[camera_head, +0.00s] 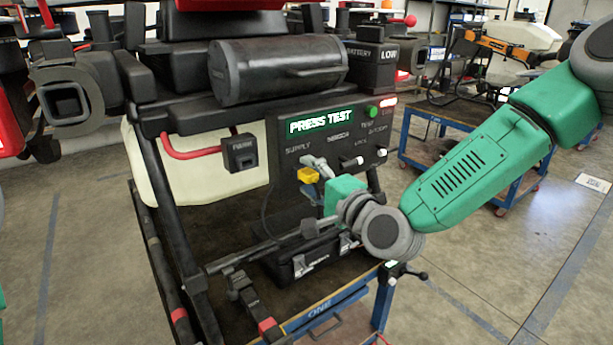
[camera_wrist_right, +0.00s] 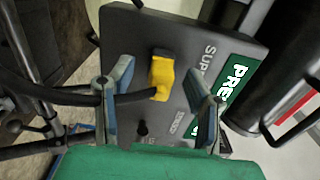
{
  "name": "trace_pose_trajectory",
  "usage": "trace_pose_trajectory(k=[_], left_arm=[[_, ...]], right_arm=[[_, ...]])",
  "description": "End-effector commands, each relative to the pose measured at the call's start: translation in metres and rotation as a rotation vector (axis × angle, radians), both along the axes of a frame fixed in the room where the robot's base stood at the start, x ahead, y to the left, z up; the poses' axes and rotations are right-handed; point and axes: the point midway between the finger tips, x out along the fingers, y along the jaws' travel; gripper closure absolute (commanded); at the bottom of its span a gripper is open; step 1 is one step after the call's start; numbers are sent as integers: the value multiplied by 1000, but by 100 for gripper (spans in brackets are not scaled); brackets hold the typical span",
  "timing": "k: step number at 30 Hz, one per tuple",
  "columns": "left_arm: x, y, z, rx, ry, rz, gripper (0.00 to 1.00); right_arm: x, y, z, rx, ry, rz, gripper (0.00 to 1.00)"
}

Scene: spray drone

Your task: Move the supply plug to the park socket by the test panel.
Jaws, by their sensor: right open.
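The yellow supply plug (camera_head: 308,175) sits at the dark test panel (camera_head: 283,150), below the SUPPLY label. In the right wrist view the plug (camera_wrist_right: 161,76) has a black cable running off to the left. My right gripper (camera_head: 316,175) is open at the panel, its fingers on either side of the plug. In the right wrist view my right gripper (camera_wrist_right: 160,80) shows a gap between each finger and the plug. A small dark round part (camera_wrist_right: 142,128) shows on the panel beside the plug; I cannot tell whether it is the park socket. My left gripper is not in view.
A black case (camera_head: 305,258) sits below on the blue cart (camera_head: 335,306). Dark frame tubes stand to the left.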

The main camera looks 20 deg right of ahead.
Motion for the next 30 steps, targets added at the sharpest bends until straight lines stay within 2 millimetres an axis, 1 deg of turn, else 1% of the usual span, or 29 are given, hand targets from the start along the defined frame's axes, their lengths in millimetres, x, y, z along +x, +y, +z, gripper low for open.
trace_pose_trajectory(k=[22, 23, 24, 26, 27, 30], left_arm=[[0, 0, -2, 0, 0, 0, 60], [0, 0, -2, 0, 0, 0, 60], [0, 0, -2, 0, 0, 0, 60], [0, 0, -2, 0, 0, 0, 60], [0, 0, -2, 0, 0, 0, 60], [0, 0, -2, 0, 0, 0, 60]], right_arm=[[0, 0, 0, 1, 0, 0, 55], [0, 0, 0, 1, 0, 0, 62], [0, 0, 0, 1, 0, 0, 76], [0, 0, 0, 1, 0, 0, 97], [0, 0, 0, 1, 0, 0, 100], [0, 0, 1, 0, 0, 0, 100]])
